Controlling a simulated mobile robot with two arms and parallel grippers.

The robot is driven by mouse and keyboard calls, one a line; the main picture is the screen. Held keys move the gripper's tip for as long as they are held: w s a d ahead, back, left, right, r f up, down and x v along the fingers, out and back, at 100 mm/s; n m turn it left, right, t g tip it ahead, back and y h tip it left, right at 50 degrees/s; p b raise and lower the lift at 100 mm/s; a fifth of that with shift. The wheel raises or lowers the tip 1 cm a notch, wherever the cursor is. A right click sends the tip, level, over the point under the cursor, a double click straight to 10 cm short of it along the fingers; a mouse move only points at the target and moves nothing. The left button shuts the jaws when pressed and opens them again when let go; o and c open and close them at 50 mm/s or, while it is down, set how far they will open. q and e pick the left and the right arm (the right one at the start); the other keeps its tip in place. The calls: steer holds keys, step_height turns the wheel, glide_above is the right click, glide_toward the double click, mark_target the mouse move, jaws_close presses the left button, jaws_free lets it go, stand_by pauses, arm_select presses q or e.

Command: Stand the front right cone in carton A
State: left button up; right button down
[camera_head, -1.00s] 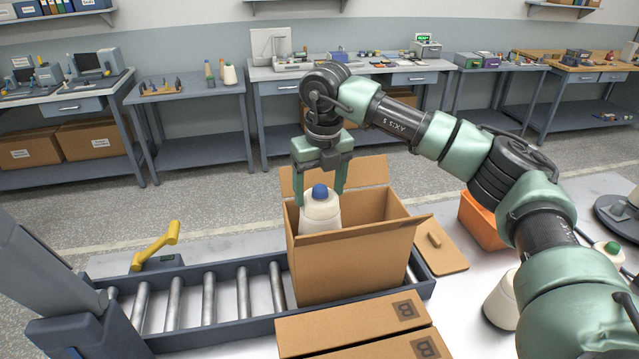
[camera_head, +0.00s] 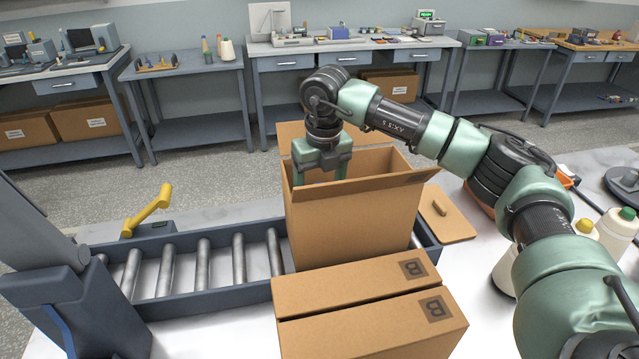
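An open brown carton (camera_head: 355,220) stands on the roller conveyor, its flaps up; no letter shows on the side I see. My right gripper (camera_head: 321,178) reaches down into it near its left rear side, and its fingertips are hidden behind the front wall. The white cone with the blue top is out of sight now, so I cannot tell whether the fingers still hold it. White cones with a yellow top (camera_head: 584,228) and a green top (camera_head: 618,230) stand at the right, partly behind my arm. My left gripper is out of view.
A closed carton marked B (camera_head: 350,282) lies in front of the open carton. A brown lid-like board (camera_head: 447,212) lies to its right. The roller conveyor (camera_head: 205,262) is bare on the left, with a yellow handle (camera_head: 148,208) behind it.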

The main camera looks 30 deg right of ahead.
steer(key=shift+f, duration=0.4)
steer(key=shift+c, duration=0.2)
jaws_free()
steer(key=r, duration=0.2)
steer(key=r+b, duration=0.1)
steer(key=r, duration=0.1)
steer(key=r+b, duration=0.1)
steer(key=r, duration=0.1)
steer(key=shift+s+r, duration=0.5)
steer(key=shift+r, duration=0.4)
steer(key=shift+r, duration=0.1)
